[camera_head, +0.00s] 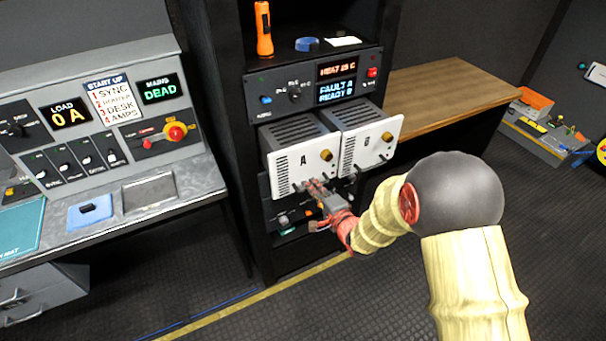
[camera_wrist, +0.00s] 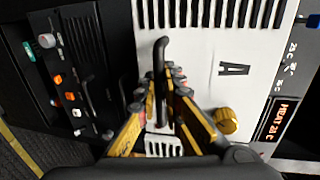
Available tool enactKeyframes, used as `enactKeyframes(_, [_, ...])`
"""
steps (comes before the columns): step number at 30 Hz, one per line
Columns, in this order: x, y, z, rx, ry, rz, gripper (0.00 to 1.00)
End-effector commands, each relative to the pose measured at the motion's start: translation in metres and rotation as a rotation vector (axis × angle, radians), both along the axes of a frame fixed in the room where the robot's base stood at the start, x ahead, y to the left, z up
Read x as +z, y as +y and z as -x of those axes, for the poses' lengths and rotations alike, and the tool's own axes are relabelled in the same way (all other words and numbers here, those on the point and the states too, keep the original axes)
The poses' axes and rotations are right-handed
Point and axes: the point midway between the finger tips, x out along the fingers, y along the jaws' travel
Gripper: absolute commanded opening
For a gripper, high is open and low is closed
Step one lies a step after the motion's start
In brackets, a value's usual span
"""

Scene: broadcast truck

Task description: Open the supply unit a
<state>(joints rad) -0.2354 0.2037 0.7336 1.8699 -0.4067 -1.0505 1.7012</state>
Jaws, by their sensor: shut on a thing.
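Supply unit A (camera_head: 287,168) is a box with a white, slotted front marked "A" and a brass knob (camera_head: 326,155). It stands out of the dark rack, with its grey vented top showing. In the wrist view its white face (camera_wrist: 205,60) fills the middle, with a dark bar handle (camera_wrist: 161,52) and the brass knob (camera_wrist: 228,121) to the right of the handle. My gripper (camera_head: 318,188) is at the lower front of unit A. In the wrist view its yellow fingers (camera_wrist: 163,88) are closed around the handle. The fingers hide part of the handle.
Supply unit B (camera_head: 372,143) also stands out, close beside A on the right. A display panel (camera_head: 315,85) is above, reading "FAULT A READY B". A control panel (camera_head: 290,215) lies below. A desk console (camera_head: 90,120) is left, a wooden bench (camera_head: 450,90) right. Floor in front is open.

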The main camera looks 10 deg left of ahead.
Motion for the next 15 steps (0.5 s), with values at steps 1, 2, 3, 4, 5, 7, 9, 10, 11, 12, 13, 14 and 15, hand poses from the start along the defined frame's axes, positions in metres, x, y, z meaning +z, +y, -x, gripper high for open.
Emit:
enactKeyframes(1, [-0.0010,-0.0028,0.0042,-0.001,0.003,0.000,0.00])
enactKeyframes(2, [-0.0012,-0.0036,0.0054,-0.001,0.003,0.001,0.00])
enactKeyframes(3, [-0.0014,-0.0040,0.0064,0.000,0.003,0.001,0.00])
enactKeyframes(4, [-0.0015,-0.0042,0.0068,0.000,0.003,0.001,0.00])
enactKeyframes(5, [-0.0016,-0.0042,0.0068,0.000,0.002,0.000,0.00])
enactKeyframes(7, [-0.0017,-0.0040,0.0066,0.000,0.002,0.000,0.00])
enactKeyframes(9, [-0.0019,-0.0040,0.0066,0.000,0.003,0.001,0.00])
enactKeyframes(10, [-0.0018,-0.0039,0.0065,0.000,0.003,0.001,0.00])
enactKeyframes(11, [-0.0019,-0.0040,0.0064,0.000,0.003,0.001,0.00])
enactKeyframes(12, [-0.0018,-0.0040,0.0064,0.000,0.003,0.001,0.10])
enactKeyframes(13, [-0.0018,-0.0039,0.0065,0.000,0.003,0.001,0.12])
enactKeyframes(14, [-0.0017,-0.0039,0.0063,0.000,0.003,0.001,0.13])
enactKeyframes(15, [-0.0016,-0.0039,0.0063,0.000,0.002,0.000,0.16])
